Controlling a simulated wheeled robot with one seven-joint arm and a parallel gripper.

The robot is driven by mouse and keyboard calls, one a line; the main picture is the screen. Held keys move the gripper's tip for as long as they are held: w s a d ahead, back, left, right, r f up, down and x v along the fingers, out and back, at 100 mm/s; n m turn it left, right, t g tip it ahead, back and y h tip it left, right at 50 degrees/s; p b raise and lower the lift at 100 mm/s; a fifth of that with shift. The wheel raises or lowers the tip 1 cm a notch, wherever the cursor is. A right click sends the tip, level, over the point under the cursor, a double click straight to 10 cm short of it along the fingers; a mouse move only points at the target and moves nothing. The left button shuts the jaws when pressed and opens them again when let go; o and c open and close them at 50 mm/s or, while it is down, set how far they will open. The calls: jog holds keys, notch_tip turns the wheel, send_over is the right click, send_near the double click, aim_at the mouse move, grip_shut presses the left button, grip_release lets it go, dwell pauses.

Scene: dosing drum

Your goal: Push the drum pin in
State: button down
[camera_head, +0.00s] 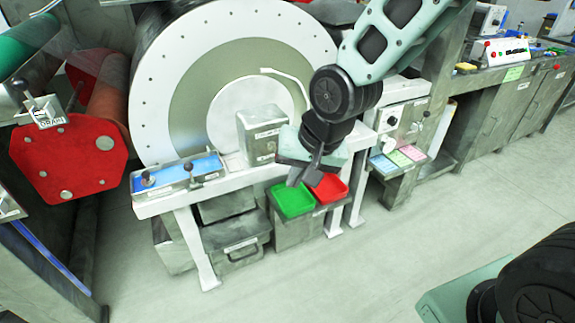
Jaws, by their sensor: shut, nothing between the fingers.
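The large round drum (187,95), with a white rim, a grey ring and a paler centre, stands behind a white bench. I cannot make out for certain which part is the drum pin; a pale bent rod (283,73) crosses the drum's face at upper right. My gripper (303,181) is shut and empty, pointing down at the bench's front edge, above the green and red trays. It is apart from the drum's face in the picture. My arm hides part of the drum's right side.
On the white bench (228,183) are a grey box (262,134) and a blue panel (176,176) with black knobs. A green tray (293,200) and a red tray (328,188) sit below my gripper. A red roller frame (68,158) is at left.

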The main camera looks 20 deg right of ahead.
jog(key=w+d+f+m+t+b, duration=0.1)
jog(key=w+d+f+m+t, duration=0.1)
jog(key=w+d+f+m, duration=0.2)
jog(key=w+d+f+m+t+b, duration=0.1)
jog(key=w+d+f+m+t, duration=0.1)
jog(key=w+d+m, duration=0.4)
jog(key=w+f+m, duration=0.1)
jog(key=w, duration=0.4)
jog(key=shift+f+b, duration=0.3)
jog(key=shift+f, duration=0.05)
jog(key=shift+w, duration=0.1)
jog(key=w+a+r+x, duration=0.1)
jog(key=w+x, duration=0.1)
jog(key=x, duration=1.1)
jog(key=shift+r+p, duration=0.3)
jog(key=shift+r, duration=0.1)
